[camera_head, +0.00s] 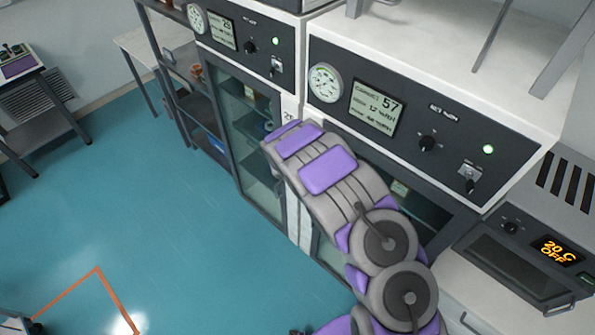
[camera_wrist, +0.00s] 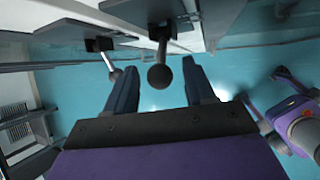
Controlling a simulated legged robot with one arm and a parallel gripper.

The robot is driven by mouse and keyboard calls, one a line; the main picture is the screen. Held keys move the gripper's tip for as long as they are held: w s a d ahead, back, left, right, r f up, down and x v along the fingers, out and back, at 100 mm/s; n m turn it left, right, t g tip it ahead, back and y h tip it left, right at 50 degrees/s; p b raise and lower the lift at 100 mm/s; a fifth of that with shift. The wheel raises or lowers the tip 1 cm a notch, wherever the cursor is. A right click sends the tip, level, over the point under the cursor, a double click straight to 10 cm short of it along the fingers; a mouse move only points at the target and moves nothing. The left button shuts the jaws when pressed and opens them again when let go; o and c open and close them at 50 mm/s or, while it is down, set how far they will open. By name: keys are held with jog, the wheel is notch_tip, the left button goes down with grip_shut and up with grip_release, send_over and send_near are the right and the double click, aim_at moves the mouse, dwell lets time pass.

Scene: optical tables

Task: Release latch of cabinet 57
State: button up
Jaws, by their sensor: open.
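Cabinet 57 (camera_head: 400,85) stands at centre right in the head view. Its dark panel has a gauge, a display reading 57, a knob, a lit green lamp and a small switch. My arm covers much of its glass door. In the wrist view, a dark latch lever with a round ball end (camera_wrist: 159,77) hangs from a bracket on the cabinet edge. My gripper (camera_wrist: 160,64) is open, and the ball appears between its two fingers. Whether they touch it I cannot tell. My gripper does not show in the head view.
A second lever (camera_wrist: 113,72) is further off at left in the wrist view. A neighbouring cabinet (camera_head: 250,95) with a glass door adjoins cabinet 57. An oven-like unit (camera_head: 520,260) reading 20 C OFF stands at right.

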jog(key=v, duration=1.4)
jog(key=shift+a+r, duration=0.15)
jog(key=shift+r, duration=0.1)
jog(key=s+d+r+m+g+h+b, duration=0.1)
jog(key=s+d+r+m+h+b, duration=0.25)
jog(key=d, duration=0.55)
jog(key=s+d+r+m+b, duration=0.2)
jog(key=d+m+b, duration=0.2)
jog(key=d+m, duration=0.4)
jog(key=s+d+m+g+b, duration=0.45)
jog(key=s+d+m, duration=0.35)
jog(key=s, duration=0.5)
jog(key=s+a+f+m+g+y+b, duration=0.1)
jog(key=s+m+b, duration=0.3)
jog(key=s, duration=0.7)
jog(key=s+a+f+m+g+y+b, duration=0.2)
jog(key=s+a+f+m+y+b, duration=0.1)
jog(key=s, duration=0.9)
jog(key=shift+f+m+b, duration=0.35)
jog(key=shift+m+b, duration=0.3)
jog(key=shift+m, duration=0.3)
jog(key=shift+w+y, duration=0.1)
jog(key=shift+y, duration=0.15)
